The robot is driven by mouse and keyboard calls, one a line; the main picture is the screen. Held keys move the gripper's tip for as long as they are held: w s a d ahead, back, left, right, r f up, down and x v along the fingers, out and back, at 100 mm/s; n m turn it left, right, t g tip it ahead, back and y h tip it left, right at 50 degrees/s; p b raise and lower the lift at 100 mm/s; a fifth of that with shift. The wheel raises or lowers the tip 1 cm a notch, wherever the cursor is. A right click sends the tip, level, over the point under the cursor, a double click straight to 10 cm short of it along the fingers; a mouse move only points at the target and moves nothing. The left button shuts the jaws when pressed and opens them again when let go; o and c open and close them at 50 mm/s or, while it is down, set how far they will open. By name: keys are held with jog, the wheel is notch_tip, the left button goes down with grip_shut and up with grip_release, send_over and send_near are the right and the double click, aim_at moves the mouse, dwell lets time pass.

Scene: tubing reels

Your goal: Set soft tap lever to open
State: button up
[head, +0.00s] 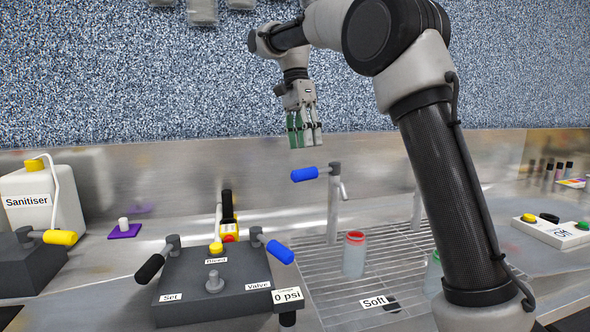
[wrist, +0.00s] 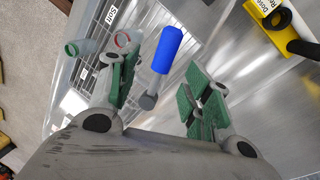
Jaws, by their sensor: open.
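The soft tap (head: 334,200) is a grey post with a spout at the back of a wire drain rack. Its lever with a blue handle (head: 304,174) points left in the head view. A "Soft" label (head: 374,302) lies at the rack's front. My gripper (head: 304,140) is above the blue lever, pointing down, its green-padded fingers apart and empty. In the wrist view the blue handle (wrist: 167,50) shows between the fingers, beyond their tips, not visibly touched.
A red-rimmed cup (head: 353,255) stands on the drain rack (head: 320,290). A dark valve box (head: 215,285) with black and blue levers is at front left. A sanitiser bottle (head: 40,205) is far left.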

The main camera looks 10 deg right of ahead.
aim_at(317, 172)
jog(key=x, duration=0.5)
jog(key=a+x, duration=0.1)
jog(key=x, duration=0.1)
jog(key=shift+w+f, duration=0.2)
jog(key=shift+f, duration=0.3)
jog(key=shift+d, duration=0.1)
grip_shut()
